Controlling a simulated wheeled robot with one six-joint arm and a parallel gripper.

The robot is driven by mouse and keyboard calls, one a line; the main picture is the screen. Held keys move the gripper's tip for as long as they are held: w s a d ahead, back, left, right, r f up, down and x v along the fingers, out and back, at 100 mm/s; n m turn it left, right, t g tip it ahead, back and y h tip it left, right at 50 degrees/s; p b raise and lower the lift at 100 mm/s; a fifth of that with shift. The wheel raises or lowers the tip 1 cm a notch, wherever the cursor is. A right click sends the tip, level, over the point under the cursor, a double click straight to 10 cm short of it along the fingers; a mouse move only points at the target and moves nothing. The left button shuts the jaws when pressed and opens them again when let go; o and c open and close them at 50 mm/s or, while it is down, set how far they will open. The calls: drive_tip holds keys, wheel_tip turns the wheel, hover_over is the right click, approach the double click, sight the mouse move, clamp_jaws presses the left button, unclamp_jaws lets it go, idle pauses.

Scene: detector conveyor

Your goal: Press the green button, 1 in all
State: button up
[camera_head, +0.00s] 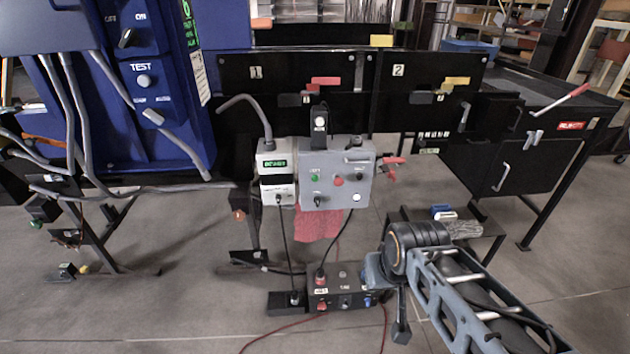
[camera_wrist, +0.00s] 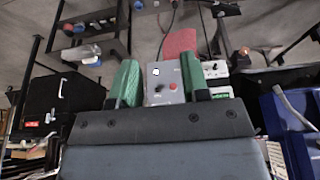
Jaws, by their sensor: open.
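The green button (camera_head: 315,178) is small and sits on the front of a grey control box (camera_head: 345,155), left of a red button (camera_head: 338,181), in the head view. A black switch is below it. The wrist view is upside down and shows the box's face (camera_wrist: 165,97) between the fingers, with its red button (camera_wrist: 173,87). The green button does not show there; the right finger covers that side of the face. My gripper (camera_wrist: 159,70) has two green fingers, apart and empty, pointing toward the box. The gap to the box is hard to tell. I cannot make out the gripper in the head view.
A white meter box (camera_head: 276,170) with a green display adjoins the control box on the left. A blue cabinet (camera_head: 180,110) stands further left. A black power box (camera_head: 340,285) with cables is on the floor below. A black cart (camera_head: 510,150) stands at the right.

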clamp_jaws()
idle(1.5)
